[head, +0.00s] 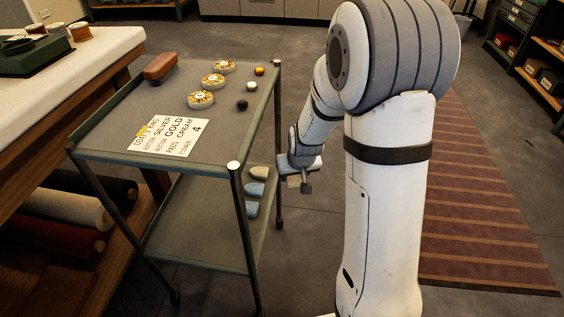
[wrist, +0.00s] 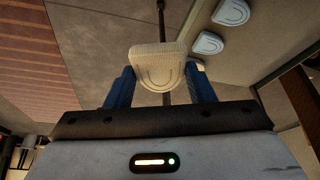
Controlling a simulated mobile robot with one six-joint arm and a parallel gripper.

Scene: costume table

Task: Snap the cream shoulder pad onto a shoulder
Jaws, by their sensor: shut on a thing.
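My gripper (wrist: 160,88) is shut on a cream shoulder pad (wrist: 158,62), which is rounded with a curved stitched line and sits between two blue fingers. In the head view my gripper (head: 301,176) is just right of the trolley's lower shelf (head: 205,230). I cannot make out the held pad there. Several other pads lie along that shelf's right side: a tan one (head: 259,172), a grey one (head: 255,190) and a bluish one (head: 252,208). Two pale pads (wrist: 230,12) also show in the wrist view. No shoulder is in view.
A trolley post (head: 243,215) stands left of my gripper. A workbench (head: 70,70) is at left. Floor beyond is clear.

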